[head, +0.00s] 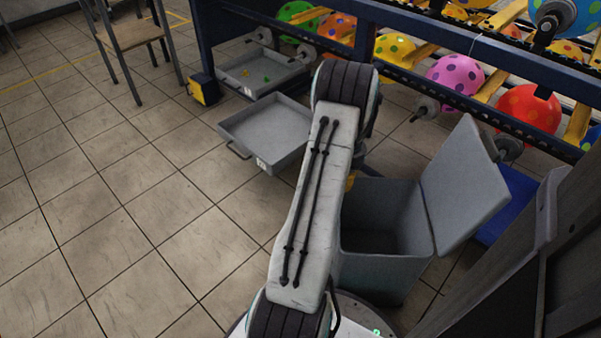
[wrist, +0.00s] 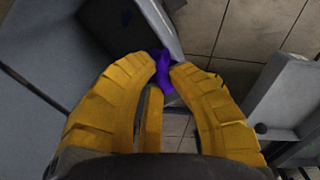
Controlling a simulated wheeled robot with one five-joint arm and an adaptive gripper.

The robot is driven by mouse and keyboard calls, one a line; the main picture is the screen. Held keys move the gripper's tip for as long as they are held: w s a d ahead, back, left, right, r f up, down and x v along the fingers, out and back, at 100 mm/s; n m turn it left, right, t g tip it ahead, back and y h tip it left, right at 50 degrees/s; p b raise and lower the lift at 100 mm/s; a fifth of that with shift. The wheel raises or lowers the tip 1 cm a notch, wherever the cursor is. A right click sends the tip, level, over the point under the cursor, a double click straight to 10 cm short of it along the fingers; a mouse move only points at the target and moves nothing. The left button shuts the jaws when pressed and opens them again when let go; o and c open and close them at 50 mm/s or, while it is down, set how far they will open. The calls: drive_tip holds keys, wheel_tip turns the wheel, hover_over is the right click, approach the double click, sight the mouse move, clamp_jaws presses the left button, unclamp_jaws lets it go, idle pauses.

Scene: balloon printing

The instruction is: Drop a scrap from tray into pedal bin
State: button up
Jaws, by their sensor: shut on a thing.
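My gripper (wrist: 167,68) has yellow ribbed fingers, shut on a purple scrap (wrist: 163,77) at their tips. In the head view my arm hides most of the gripper; only a bit of yellow shows beside the bin. The grey pedal bin (head: 378,270) stands right of my arm with its lid (head: 465,185) swung up and its inside open. In the wrist view the scrap appears close to the bin's rim (wrist: 160,25); I cannot tell whether it is inside the opening. The pulled-out grey tray (head: 265,135) looks empty in its visible part.
A second tray (head: 265,75) behind holds several small green and yellow scraps. A dark blue machine frame (head: 425,30) with coloured balloons runs along the back. The tiled floor at left is clear.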

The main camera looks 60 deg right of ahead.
drive_tip(key=s+d+f+m, duration=0.1)
drive_tip(key=s+d+m, duration=0.15)
drive_tip(key=s, duration=0.35)
drive_tip(key=s+d+f+m, duration=0.1)
drive_tip(key=s+d+m, duration=0.15)
drive_tip(key=s, duration=0.45)
drive_tip(key=shift+m, duration=0.7)
drive_tip(key=shift+d+f+b, duration=0.15)
drive_tip(key=shift+f+b, duration=0.7)
drive_tip(key=shift+f, duration=0.6)
drive_tip(key=shift+d+f+b, duration=0.15)
drive_tip(key=shift+f+b, duration=0.7)
drive_tip(key=shift+f, duration=0.6)
drive_tip(key=o, duration=0.7)
drive_tip(key=shift+o, duration=0.2)
wheel_tip(320, 180, up, 12)
